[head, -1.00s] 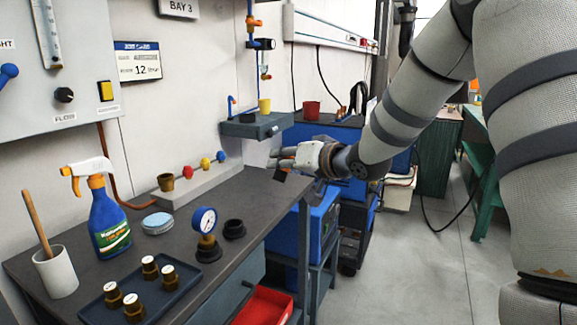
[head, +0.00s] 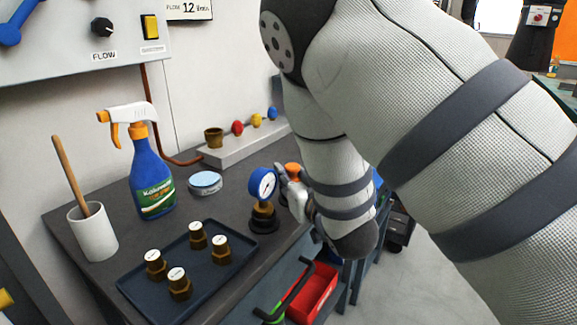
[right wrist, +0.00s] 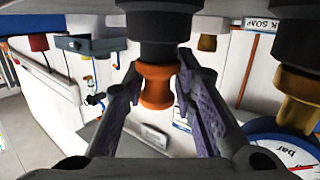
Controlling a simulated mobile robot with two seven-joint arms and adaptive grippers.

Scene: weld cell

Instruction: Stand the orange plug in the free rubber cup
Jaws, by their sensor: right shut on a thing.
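The orange plug (right wrist: 157,85) is between the fingers of my right gripper (right wrist: 158,82), which is shut on it. It also shows as a small orange top in the head view (head: 292,170). In the right wrist view, which is upside down, a black rubber cup (right wrist: 162,28) lines up with the plug's lower end. They look touching, but I cannot tell how deep the plug sits. In the head view my right gripper (head: 290,188) is just right of the gauge and hides the free cup. My left gripper is not in view.
A pressure gauge (head: 263,185) stands in another rubber cup (head: 264,223), close beside my right gripper. A dark tray (head: 205,285) holds several brass fittings.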

